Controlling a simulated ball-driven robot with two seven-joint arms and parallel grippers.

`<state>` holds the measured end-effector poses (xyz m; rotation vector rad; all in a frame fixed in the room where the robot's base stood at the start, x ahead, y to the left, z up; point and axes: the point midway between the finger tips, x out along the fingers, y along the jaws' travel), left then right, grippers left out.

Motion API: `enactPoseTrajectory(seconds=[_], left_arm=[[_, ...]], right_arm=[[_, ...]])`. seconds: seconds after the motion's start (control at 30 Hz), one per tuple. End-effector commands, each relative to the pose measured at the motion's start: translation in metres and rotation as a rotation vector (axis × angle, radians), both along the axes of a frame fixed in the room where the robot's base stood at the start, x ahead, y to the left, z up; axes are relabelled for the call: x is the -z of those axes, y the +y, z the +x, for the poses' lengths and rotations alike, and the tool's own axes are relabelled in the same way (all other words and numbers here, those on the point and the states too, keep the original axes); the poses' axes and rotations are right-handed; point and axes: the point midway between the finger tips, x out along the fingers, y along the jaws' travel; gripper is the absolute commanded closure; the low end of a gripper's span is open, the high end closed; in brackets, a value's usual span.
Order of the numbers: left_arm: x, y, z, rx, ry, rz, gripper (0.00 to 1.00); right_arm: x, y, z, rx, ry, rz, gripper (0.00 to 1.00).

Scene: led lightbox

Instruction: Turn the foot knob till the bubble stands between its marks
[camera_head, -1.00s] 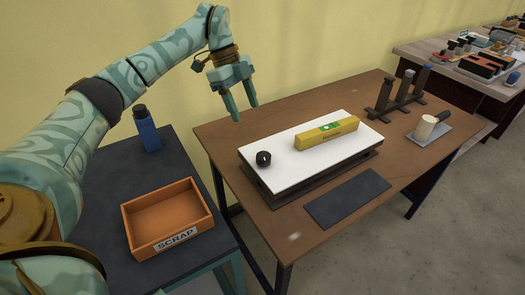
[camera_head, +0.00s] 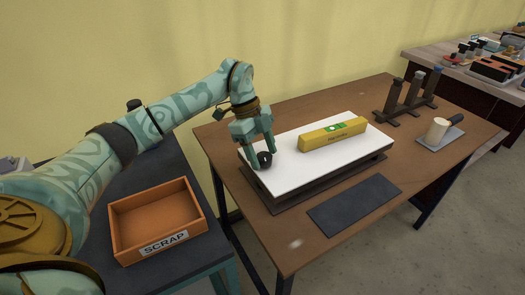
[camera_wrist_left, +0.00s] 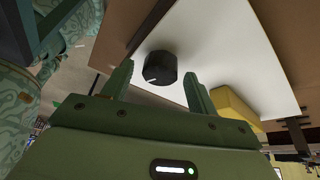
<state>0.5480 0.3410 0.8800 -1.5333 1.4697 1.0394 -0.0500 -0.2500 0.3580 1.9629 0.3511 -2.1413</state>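The black foot knob (camera_head: 265,160) stands on the near left corner of the white lightbox plate (camera_head: 293,173). A yellow spirit level (camera_head: 333,134) with a green vial (camera_head: 335,128) lies on the plate; its bubble is too small to read against the marks. My left gripper (camera_head: 260,158) is open, pointing down with its fingertips around the knob's sides. In the left wrist view the knob (camera_wrist_left: 160,68), with a white pointer line, sits between the two spread fingers (camera_wrist_left: 158,85), with gaps showing. The yellow level (camera_wrist_left: 236,108) is beyond the right finger. My right gripper is not seen.
An orange SCRAP tray (camera_head: 158,220) stands on the dark side table at left. A dark mat (camera_head: 354,203) lies in front of the lightbox. A dark rack (camera_head: 405,100) and a pale cylinder on a grey plate (camera_head: 437,130) stand at right.

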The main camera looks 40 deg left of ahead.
Motion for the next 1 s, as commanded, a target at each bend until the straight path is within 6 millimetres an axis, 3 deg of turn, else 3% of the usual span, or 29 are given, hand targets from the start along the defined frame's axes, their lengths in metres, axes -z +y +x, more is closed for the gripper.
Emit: enactPoseTrajectory(seconds=[0.03, 0.17, 0.57, 1.0], left_arm=[[0.000, 0.000, 0.000, 0.000, 0.000, 0.000, 0.52], [0.000, 0.000, 0.000, 0.000, 0.000, 0.000, 0.86], [-0.003, 0.000, 0.001, 0.053, -0.001, -0.002, 0.86], [-0.006, 0.000, 0.004, 0.389, -0.002, -0.004, 0.86]], right_arm=[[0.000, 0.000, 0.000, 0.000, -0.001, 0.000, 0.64], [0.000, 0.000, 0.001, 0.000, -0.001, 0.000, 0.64], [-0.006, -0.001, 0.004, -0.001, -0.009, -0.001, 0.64], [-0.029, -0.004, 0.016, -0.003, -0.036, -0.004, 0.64]])
